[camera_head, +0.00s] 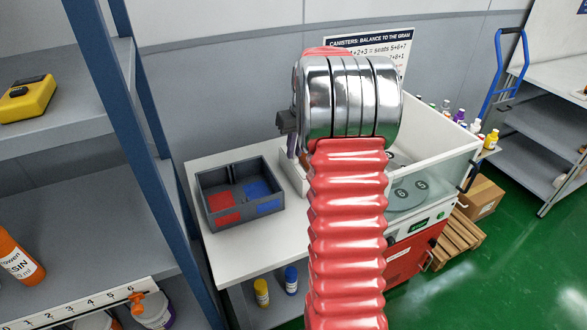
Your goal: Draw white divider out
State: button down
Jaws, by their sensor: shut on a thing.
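My gripper (288,123) shows only as a dark part at the left of my metal wrist; its fingertips are mostly hidden behind my arm. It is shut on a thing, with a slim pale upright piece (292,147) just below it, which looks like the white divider. This piece stands over a white open container (291,174) on the white bench. My arm hides much of the container, so I cannot tell how far the piece sits inside it.
A dark grey tray (262,209) with red and blue compartments lies left of the container. A red machine with a clear-walled top (428,158) stands close on the right. A blue shelf post (128,110) rises at the left. Bottles (291,280) stand below the bench.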

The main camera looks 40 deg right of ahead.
jog(key=w+v, duration=0.1)
jog(key=v, duration=0.7)
jog(key=shift+w+r, duration=0.35)
jog(key=shift+r, duration=0.1)
dwell(3.0)
jog(key=shift+w+v, duration=0.25)
jog(key=shift+v, duration=1)
jog(key=shift+d+r, duration=0.1)
jog(key=shift+r, duration=0.1)
jog(key=w+v, duration=0.1)
jog(key=v, duration=0.5)
jog(key=shift+w+r, duration=0.15)
jog(key=shift+r, duration=0.25)
dwell(0.6)
